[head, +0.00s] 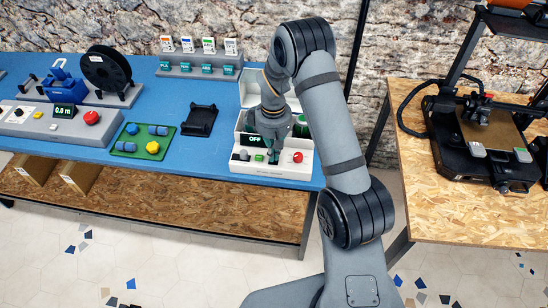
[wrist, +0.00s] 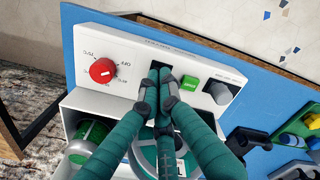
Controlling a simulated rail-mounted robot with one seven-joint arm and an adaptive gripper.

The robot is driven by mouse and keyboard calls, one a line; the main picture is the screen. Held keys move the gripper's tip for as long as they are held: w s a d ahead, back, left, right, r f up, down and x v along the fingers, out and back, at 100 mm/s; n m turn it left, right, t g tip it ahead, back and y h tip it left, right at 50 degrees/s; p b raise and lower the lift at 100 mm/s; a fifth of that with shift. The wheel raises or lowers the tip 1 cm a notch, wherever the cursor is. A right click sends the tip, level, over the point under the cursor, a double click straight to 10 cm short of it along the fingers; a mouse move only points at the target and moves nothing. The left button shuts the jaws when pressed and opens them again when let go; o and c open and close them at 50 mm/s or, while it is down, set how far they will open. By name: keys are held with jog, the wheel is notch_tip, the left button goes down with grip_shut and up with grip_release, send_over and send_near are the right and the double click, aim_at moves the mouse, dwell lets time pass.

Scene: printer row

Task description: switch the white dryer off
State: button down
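The white dryer (head: 236,158) stands at the right end of the blue table. Its small dark display (head: 255,139) reads OFF in the head view. My gripper (wrist: 167,82) points down over the panel, between the red knob and the green button. Its teal fingers are bunched together at the tips, with nothing seen held. The fingertips partly hide the panel's middle; I cannot tell whether they touch it.
A green tray (head: 126,151) with blue and yellow parts and a black holder (head: 200,120) lie left of the dryer. A grey console with a red button (head: 92,118) is further left. A printer (head: 485,145) stands on a separate right-hand table.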

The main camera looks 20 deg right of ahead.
jog(key=shift+r+p, duration=2.6)
jog(key=shift+r, duration=0.85)
jog(key=shift+f, duration=0.15)
